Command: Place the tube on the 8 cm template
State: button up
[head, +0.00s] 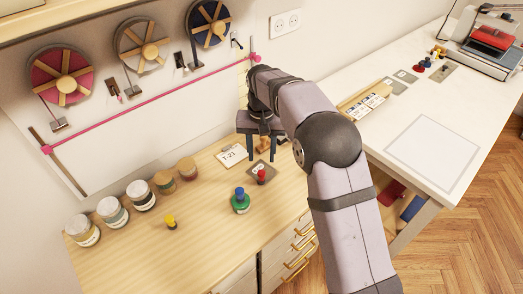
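My gripper (262,156) points down over the back right of the wooden worktop, its two dark fingers apart. Small orange-brown pieces (263,145) show between and beside the fingers; they look behind them, and I see nothing clearly gripped. A dark square card with white markings (258,166) lies just in front of the gripper; it may be a template, but its size mark is unreadable. A small red piece (261,176) stands at its front edge. More grey cards (394,87) lie on the white table. I cannot tell which thing is the tube.
A white card marked T-21 (231,156) lies left of the gripper. A green piece with a blue top (240,201) and a yellow piece (170,222) stand in front. Several jars (142,195) line the wall side. The worktop's front left is clear. My arm hides the right edge.

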jog(key=shift+r, duration=1.3)
jog(key=shift+d, duration=0.1)
jog(key=s+d, duration=1)
jog(key=d, duration=0.2)
jog(key=s+d+f, duration=0.2)
jog(key=s+d, duration=0.1)
jog(key=s, duration=0.5)
jog(key=s+d+f, duration=0.3)
jog(key=s+d, duration=0.1)
jog(key=s, duration=0.4)
jog(key=shift+s+f, duration=0.2)
jog(key=shift+s, duration=0.1)
jog(key=shift+o, duration=0.4)
